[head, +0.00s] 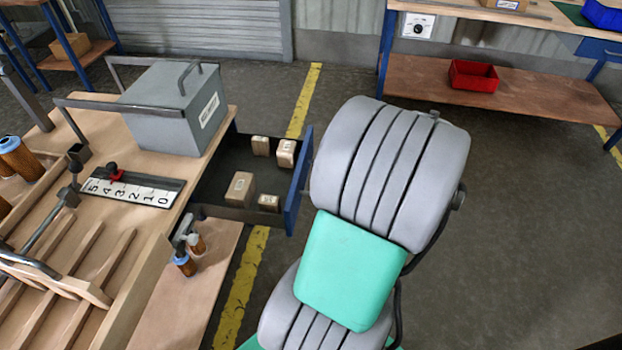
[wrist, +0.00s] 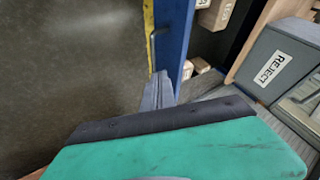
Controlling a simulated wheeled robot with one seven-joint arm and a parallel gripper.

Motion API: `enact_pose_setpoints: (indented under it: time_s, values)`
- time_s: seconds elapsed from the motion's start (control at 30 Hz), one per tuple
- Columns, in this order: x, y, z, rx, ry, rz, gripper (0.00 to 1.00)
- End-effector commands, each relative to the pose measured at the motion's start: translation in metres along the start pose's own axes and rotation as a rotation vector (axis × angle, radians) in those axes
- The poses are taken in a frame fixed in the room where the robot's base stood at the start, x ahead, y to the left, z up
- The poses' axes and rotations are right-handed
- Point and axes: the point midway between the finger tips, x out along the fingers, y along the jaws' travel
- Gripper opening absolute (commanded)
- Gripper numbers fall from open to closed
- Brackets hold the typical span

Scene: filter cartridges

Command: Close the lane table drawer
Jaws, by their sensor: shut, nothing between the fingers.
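The lane table drawer (head: 230,180) stands pulled out from the right side of the wooden lane table (head: 150,240), with its blue front (head: 298,185) away from the table. Several small tan boxes lie inside it. In the wrist view the blue front (wrist: 173,38) runs upright, with a thin dark handle (wrist: 152,48) on its left face. My gripper (wrist: 160,88) is shut and empty, its tip close to the lower end of the blue front. I cannot tell whether they touch. In the head view my own arm hides the gripper.
A grey lidded bin (head: 175,110) stands on the table above the drawer; its REJECT label shows in the wrist view (wrist: 270,68). A wooden lower shelf (head: 195,285) sits below the drawer. The floor (head: 530,220) on the right is clear. A red tray (head: 474,76) stands on a far bench.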

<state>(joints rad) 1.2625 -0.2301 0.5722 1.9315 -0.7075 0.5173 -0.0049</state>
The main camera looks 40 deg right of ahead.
Motion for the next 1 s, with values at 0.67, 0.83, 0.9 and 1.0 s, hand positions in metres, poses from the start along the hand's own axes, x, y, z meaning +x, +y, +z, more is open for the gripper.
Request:
enact_pose_setpoints:
  time_s: [0.67, 0.83, 0.9, 1.0]
  values:
    - [0.106, -0.009, -0.003, 0.008, 0.011, -0.004, 0.00]
    - [0.116, -0.026, -0.003, 0.012, 0.010, -0.002, 0.00]
    - [0.117, -0.029, -0.003, 0.012, 0.011, -0.002, 0.00]
    - [0.117, -0.030, -0.003, 0.013, 0.012, -0.002, 0.00]
